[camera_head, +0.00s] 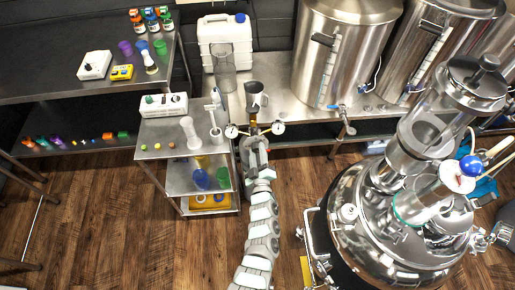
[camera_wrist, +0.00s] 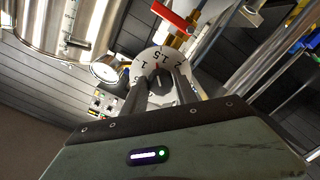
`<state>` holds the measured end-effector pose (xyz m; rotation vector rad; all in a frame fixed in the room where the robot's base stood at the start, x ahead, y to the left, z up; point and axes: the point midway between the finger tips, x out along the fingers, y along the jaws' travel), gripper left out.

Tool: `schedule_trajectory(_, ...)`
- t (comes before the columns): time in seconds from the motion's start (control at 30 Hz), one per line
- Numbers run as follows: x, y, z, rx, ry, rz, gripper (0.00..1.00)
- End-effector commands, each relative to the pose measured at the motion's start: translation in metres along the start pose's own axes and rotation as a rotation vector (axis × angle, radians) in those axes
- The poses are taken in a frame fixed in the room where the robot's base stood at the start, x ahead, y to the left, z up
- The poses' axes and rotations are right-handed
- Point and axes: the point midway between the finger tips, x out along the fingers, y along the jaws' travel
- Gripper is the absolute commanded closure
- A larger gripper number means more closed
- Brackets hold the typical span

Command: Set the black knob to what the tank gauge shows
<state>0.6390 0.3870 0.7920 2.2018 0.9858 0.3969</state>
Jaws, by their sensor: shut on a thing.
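My gripper (camera_wrist: 163,92) is shut on the black knob (camera_wrist: 161,88), which shows only in part between the fingers in the wrist view. Behind the knob is a white dial (camera_wrist: 153,58) with the marks 1, 1.5 and 2; a small red mark lies near 1.5. A round gauge (camera_wrist: 109,68) is left of the dial, its reading too small to tell. In the head view my gripper (camera_head: 254,143) is at the bench's front edge, hiding the knob, between a left round gauge (camera_head: 231,131) and a right one (camera_head: 278,127); neither reads clearly.
A steel tank (camera_head: 300,50) with a scale strip (camera_head: 328,66) stands behind on the bench. A trolley (camera_head: 160,140) is left; a large steel vessel (camera_head: 360,235) is right.

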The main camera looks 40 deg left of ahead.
Motion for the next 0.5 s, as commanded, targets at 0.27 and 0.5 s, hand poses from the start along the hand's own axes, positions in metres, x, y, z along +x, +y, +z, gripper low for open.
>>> schedule_trajectory(0.27, 0.0011, 0.0017, -0.0017, 0.162, 0.0, 0.0, 1.0)
schedule_trajectory(0.5, 0.0006, 0.0003, -0.0013, 0.229, 0.003, 0.0, 1.0)
